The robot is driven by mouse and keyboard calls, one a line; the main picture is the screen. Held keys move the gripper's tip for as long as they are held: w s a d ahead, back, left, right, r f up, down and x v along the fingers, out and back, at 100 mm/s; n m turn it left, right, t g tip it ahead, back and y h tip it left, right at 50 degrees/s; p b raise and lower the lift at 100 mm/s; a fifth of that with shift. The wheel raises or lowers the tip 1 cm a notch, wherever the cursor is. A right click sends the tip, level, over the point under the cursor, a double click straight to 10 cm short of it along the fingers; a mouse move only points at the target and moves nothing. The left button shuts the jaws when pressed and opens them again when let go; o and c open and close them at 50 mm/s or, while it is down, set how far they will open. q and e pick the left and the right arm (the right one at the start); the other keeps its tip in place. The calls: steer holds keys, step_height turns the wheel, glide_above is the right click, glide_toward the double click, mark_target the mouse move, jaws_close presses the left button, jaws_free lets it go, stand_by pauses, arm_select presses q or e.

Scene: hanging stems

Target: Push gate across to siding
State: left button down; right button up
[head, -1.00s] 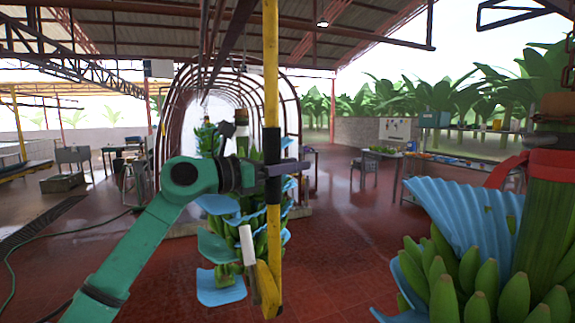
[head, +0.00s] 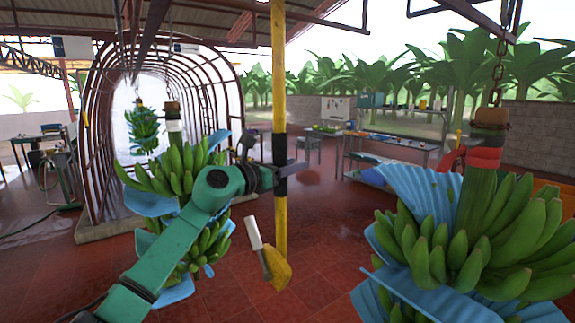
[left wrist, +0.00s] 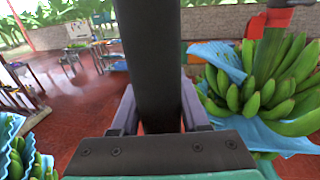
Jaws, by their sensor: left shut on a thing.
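A yellow pole (head: 279,80) with a black grip section (head: 280,149) hangs from above in the middle of the head view. I take it as the gate's handle; the gate itself I cannot make out for sure. My left gripper (head: 287,171) is shut on the black section, which stands upright between the fingers in the left wrist view (left wrist: 152,60). A yellow piece (head: 275,268) and a white piece (head: 253,232) show by the pole's lower end. Overhead, a dark rail (head: 152,30) runs toward the tunnel.
A banana bunch (head: 515,235) with blue sheets and a red band hangs on a chain close at right. Another bunch (head: 175,165) hangs behind my left arm. An arched frame tunnel (head: 90,120) stands at left. Tables (head: 390,142) stand behind. Red floor between is clear.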

arm_select(q)
steer(key=shift+s+a+f, duration=0.15)
steer(key=shift+a+f, duration=0.05)
steer(key=shift+f, duration=0.35)
steer(key=c, duration=0.5)
jaws_free()
steer(key=shift+s+a+r, duration=0.1)
steer(key=shift+s+a, duration=0.1)
steer(key=shift+a, duration=0.05)
steer(key=shift+o, duration=0.4)
steer(key=shift+s+a+r, duration=0.2)
steer(key=shift+a, duration=0.05)
steer(key=b+v, duration=0.8)
steer(key=v, duration=0.7)
steer(key=shift+r, duration=0.3)
arm_select(e)
step_height(320, 180, down, 8)
steer(key=a, duration=0.1)
steer(key=shift+s+f, duration=0.15)
steer(key=shift+s, duration=0.15)
